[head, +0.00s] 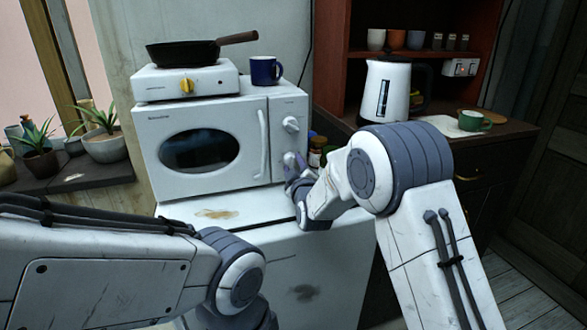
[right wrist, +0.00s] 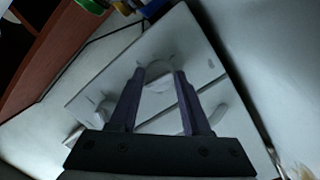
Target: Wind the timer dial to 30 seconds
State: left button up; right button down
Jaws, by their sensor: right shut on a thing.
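The white microwave (head: 200,122) stands on a white worktop, its door closed. Its upper dial (head: 290,124) is in plain sight on the control panel. My right gripper (head: 292,165) is at the lower part of that panel, covering the lower dial, which I take for the timer dial. In the right wrist view its two purple fingers (right wrist: 160,80) are shut on the pale round timer dial (right wrist: 158,70), one on each side. The dial's setting cannot be read. My left arm comes in at the lower left; its gripper is out of the picture.
The door handle (head: 263,144) is just left of the panel. A hot plate (head: 160,86) with a pan (head: 184,51) and a blue mug (head: 265,71) sit on the microwave. Small jars (head: 317,155) stand close to its right. A kettle (head: 385,92) is further right.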

jog(key=m+b, duration=0.2)
jog(key=m, duration=0.3)
jog(key=shift+a+g+b, duration=0.1)
jog(key=shift+g+b, duration=0.2)
jog(key=shift+b, duration=0.05)
jog(key=shift+r+m+g+y+b, duration=0.1)
jog(key=shift+m+g+y+b, duration=0.3)
jog(key=shift+m+b, duration=1.2)
jog(key=shift+m+p, duration=0.5)
jog(key=shift+m, duration=0.1)
jog(key=shift+r, duration=0.1)
jog(key=shift+c, duration=1.8)
grip_release()
jog(key=shift+s, duration=0.15)
jog(key=f+v, duration=0.1)
jog(key=v, duration=0.9)
jog(key=shift+s+r, duration=0.15)
jog(key=shift+r, duration=0.15)
